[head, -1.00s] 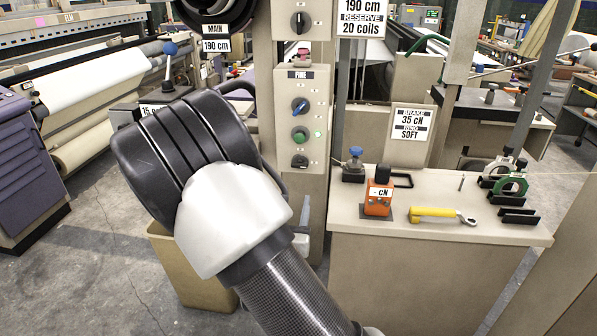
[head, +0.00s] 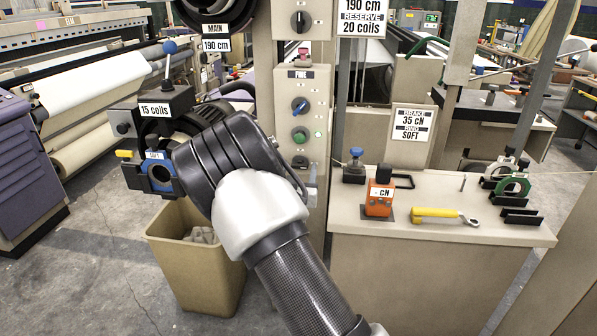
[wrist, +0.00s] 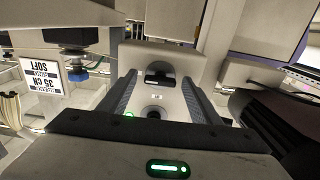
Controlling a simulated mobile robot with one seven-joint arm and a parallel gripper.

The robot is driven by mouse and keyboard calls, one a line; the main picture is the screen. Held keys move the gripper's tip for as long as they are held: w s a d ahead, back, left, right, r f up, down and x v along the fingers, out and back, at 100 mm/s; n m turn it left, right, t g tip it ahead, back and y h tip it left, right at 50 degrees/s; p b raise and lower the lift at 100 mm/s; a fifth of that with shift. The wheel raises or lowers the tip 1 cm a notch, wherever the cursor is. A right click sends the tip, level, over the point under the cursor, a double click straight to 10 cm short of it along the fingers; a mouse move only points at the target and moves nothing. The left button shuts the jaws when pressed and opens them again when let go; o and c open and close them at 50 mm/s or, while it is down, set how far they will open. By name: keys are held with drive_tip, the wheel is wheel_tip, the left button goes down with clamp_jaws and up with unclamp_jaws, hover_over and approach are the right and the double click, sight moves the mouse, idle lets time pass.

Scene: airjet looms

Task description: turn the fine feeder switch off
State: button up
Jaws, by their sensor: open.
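The beige FINE panel (head: 317,105) stands upright in the middle of the head view. It carries a blue knob (head: 300,105), a green button (head: 300,135) with a small lit lamp beside it, and a black rotary knob (head: 300,162) at the bottom, close to my arm. My gripper is hidden behind my wrist in the head view. In the wrist view my gripper (wrist: 159,84) is open and empty, its two fingers pointing at the panel's lower end. A black bar-shaped knob (wrist: 160,78) shows between the fingers, apparently the bottom one; whether they touch it I cannot tell.
A feeder with a 15 coils sign (head: 155,110) is at left, above a beige bin (head: 190,270). A bench (head: 440,228) at right holds an orange box (head: 379,198), a yellow tool (head: 440,214) and a blue-topped knob (head: 355,165). Grey floor is open at left.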

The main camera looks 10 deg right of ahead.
drive_tip(key=shift+c, duration=0.2)
drive_tip(key=c, duration=1)
drive_tip(key=shift+n, duration=0.3)
drive_tip(key=n, duration=0.3)
drive_tip(key=shift+n, duration=0.3)
drive_tip(key=n, duration=0.4)
drive_tip(key=n+p, duration=0.1)
drive_tip(key=n, duration=0.4)
drive_tip(key=shift+n, duration=2.3)
